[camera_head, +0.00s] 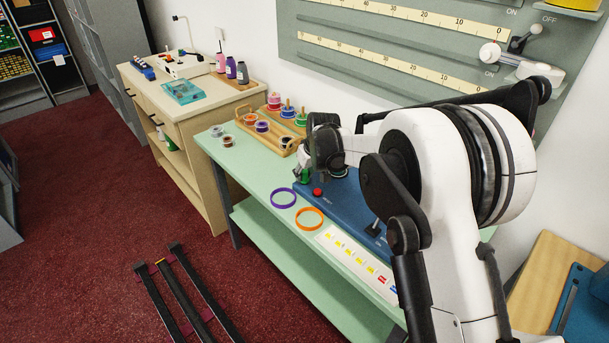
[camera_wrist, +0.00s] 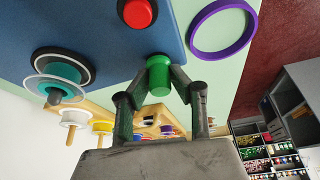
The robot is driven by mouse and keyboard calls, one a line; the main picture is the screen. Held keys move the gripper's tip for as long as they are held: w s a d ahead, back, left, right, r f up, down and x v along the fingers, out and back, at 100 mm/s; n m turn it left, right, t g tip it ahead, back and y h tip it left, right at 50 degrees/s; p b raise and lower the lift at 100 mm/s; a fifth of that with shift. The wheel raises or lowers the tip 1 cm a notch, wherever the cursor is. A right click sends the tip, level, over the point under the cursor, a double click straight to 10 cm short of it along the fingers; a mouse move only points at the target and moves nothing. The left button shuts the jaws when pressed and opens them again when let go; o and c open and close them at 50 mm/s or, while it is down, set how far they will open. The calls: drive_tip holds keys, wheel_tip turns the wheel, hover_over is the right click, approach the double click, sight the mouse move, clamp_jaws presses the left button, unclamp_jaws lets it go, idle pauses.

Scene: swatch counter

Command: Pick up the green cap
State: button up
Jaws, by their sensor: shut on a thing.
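The green cap (camera_wrist: 158,76) is a small, short cylinder with a flat round top, between the two dark fingertips of my gripper (camera_wrist: 157,84) in the wrist view. My gripper is shut on it, one finger on each side. In the head view a small part of the green cap (camera_head: 306,175) shows below my wrist, near the left end of the blue board; the rest is hidden by my arm. I cannot tell whether the cap touches the surface beneath it.
A red knob (camera_head: 318,192) sits on the blue board (camera_head: 345,207) close by. Purple (camera_head: 283,198) and orange (camera_head: 309,218) rings lie on the pale green table (camera_head: 250,179). A wooden rack (camera_head: 264,133) with spools stands at the back left.

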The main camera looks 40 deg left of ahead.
drive_tip(key=r, duration=0.4)
drive_tip(key=shift+s+a+r, duration=0.1)
drive_tip(key=shift+s+r, duration=0.05)
drive_tip(key=shift+s, duration=0.1)
drive_tip(key=s+a+r, duration=0.2)
drive_tip(key=s+r, duration=0.4)
drive_tip(key=s, duration=0.4)
drive_tip(key=w+d, duration=0.2)
drive_tip(key=w, duration=0.4)
drive_tip(key=w+d+p, duration=0.1)
drive_tip(key=w+d, duration=0.2)
drive_tip(key=w, duration=0.3)
drive_tip(key=w+d+f+p, duration=0.1)
drive_tip(key=w+d, duration=0.2)
drive_tip(key=w, duration=0.3)
drive_tip(key=shift+w+d+f, duration=0.1)
drive_tip(key=shift+w+d, duration=0.15)
drive_tip(key=shift+w, duration=0.05)
drive_tip(key=shift+f+b, duration=0.55)
drive_tip(key=shift+f, duration=1.9)
drive_tip(key=shift+f, duration=0.2)
drive_tip(key=shift+f+b, duration=0.2)
drive_tip(key=shift+b, duration=0.15)
drive_tip(key=shift+d+f, duration=0.1)
drive_tip(key=shift+f, duration=0.05)
drive_tip(key=shift+c, duration=0.5)
